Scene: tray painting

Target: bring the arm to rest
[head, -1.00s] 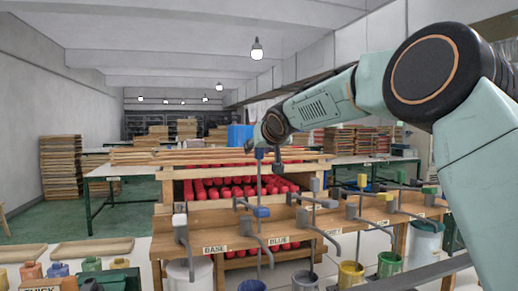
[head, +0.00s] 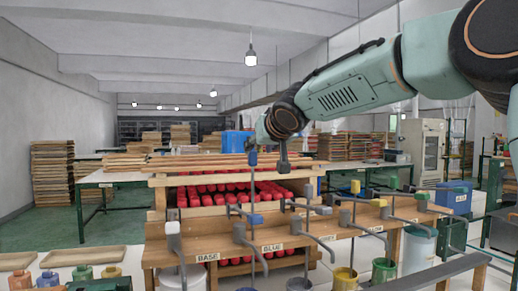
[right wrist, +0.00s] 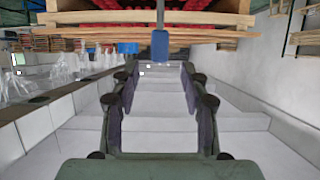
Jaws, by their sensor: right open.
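My right arm comes in from the upper right in the head view. Its gripper (head: 281,152) hangs over the paint rack (head: 210,248), in front of the shelf of red items. In the right wrist view the two dark fingers of this gripper (right wrist: 158,78) stand wide apart with nothing between their pads. A blue-topped rod (head: 252,190) stands by the gripper in the head view. A blue handle (right wrist: 160,45) shows just beyond the fingertips in the right wrist view, apart from them. My left gripper is not in view.
Several crank handles stick out along the paint rack, above a yellow bucket (head: 346,279), a green bucket (head: 384,270) and others. A wooden shelf with red items (head: 240,190) stands behind. Small paint jars (head: 83,274) sit at the lower left. Open air lies above the rack.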

